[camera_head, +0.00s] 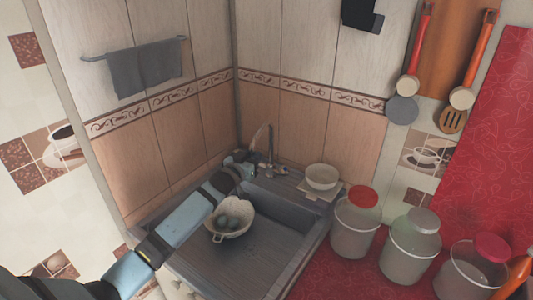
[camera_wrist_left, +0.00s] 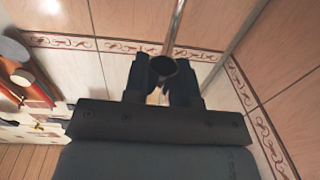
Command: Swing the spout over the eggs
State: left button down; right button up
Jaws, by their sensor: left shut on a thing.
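The metal faucet (camera_head: 270,150) stands at the back of the grey sink, in the wall corner. Its thin curved spout (camera_head: 257,138) arches toward the left, near my left gripper (camera_head: 251,170). In the left wrist view, the fingers (camera_wrist_left: 163,82) are closed around the dark round end of the spout (camera_wrist_left: 162,66), with its shiny tube (camera_wrist_left: 176,24) running upward. The eggs (camera_head: 233,222) lie in a pale bowl (camera_head: 243,208) in the sink, in front of the gripper and beside my left forearm. My right gripper is not in view.
The sink (camera_head: 265,250) has free room right of the bowl. A white bowl (camera_head: 321,177) sits on the sink's back right corner. Lidded containers (camera_head: 354,225) stand on the red counter (camera_head: 350,280) at right. A towel (camera_head: 145,68) hangs on the left wall.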

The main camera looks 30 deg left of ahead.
pick_arm(q)
jog(key=a+m+h, duration=0.2)
jog(key=a+h, duration=0.1)
jog(key=a, duration=0.6)
jog(key=shift+w+a+h, duration=0.2)
jog(key=shift+w+h, duration=0.05)
jog(key=shift+h, duration=0.05)
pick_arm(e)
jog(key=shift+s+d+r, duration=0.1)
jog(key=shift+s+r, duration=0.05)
pick_arm(q)
jog(key=shift+r, duration=0.1)
jog(key=c, duration=1)
grip_release()
jog(key=shift+o, duration=0.2)
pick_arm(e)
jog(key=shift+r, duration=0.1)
